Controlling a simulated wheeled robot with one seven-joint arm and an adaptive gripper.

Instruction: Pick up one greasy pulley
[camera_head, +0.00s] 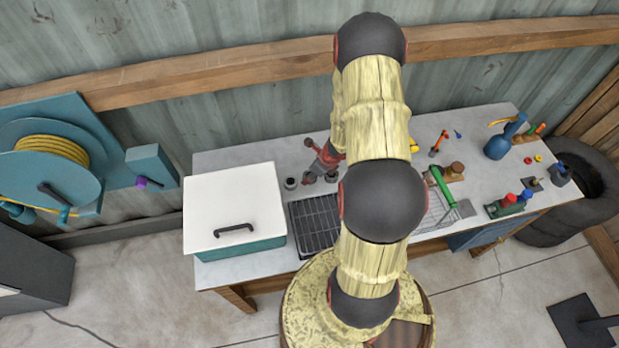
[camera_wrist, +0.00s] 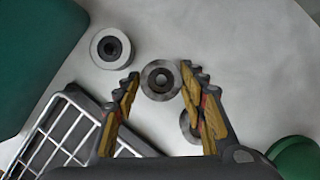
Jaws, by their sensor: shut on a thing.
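Three small grey round pulleys with dark centres are near the rack. My gripper (camera_wrist: 160,84) is shut on the middle pulley (camera_wrist: 160,72), which sits between its yellow-brown fingertips. In the head view my gripper (camera_head: 309,172) reaches down to the bench, and I cannot tell whether the held pulley is raised. A second pulley (camera_wrist: 110,48) lies to the left in the wrist view and also shows in the head view (camera_head: 290,183). A third pulley (camera_wrist: 186,122) is partly hidden behind the right finger. I cannot make out grease on any.
A green-sided box with a white lid (camera_head: 232,200) stands left of the pulleys on the workbench (camera_head: 210,160). A dark tray with a wire rack (camera_head: 313,222) lies in front. Several tools and a blue can (camera_head: 497,147) occupy the right side.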

